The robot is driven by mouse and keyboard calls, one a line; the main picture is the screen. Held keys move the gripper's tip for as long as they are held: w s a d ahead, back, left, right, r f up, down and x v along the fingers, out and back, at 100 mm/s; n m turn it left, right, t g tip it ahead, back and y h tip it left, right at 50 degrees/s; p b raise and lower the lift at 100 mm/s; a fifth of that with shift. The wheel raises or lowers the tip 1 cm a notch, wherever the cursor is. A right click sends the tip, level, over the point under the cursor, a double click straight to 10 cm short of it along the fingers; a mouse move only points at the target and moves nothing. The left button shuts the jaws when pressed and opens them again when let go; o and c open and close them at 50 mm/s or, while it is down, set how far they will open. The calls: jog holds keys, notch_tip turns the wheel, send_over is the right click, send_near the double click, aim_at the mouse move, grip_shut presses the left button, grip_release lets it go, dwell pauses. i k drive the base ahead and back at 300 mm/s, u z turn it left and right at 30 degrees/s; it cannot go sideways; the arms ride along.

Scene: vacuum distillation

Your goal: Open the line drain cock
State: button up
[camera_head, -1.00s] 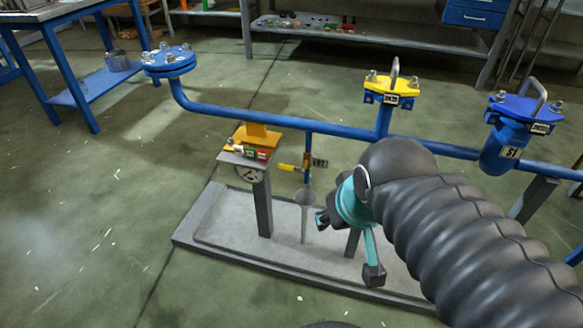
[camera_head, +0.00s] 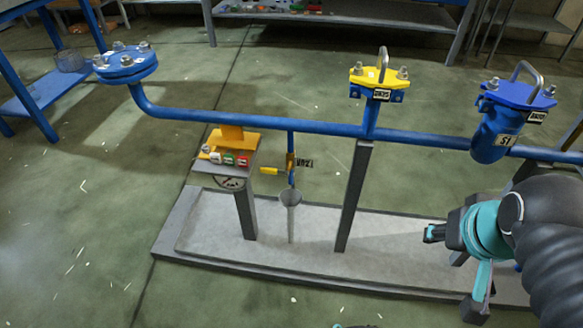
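The line drain cock (camera_head: 290,168) sits on a short pipe that drops from the blue line. Its yellow handle (camera_head: 270,170) points left, roughly level and crosswise to that pipe. A small dark tag (camera_head: 304,163) hangs at its right.
A dark post (camera_head: 353,198) supports the line between my gripper and the cock. A yellow-topped flange (camera_head: 378,77) and a blue vessel (camera_head: 497,138) rise along the line. The grey base tray (camera_head: 215,258) lies below.

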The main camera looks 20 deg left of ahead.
aim_at(271, 170)
jog(key=k, duration=0.8)
jog(key=u, duration=1.3)
jog(key=i, duration=0.5)
jog(key=u, duration=0.05)
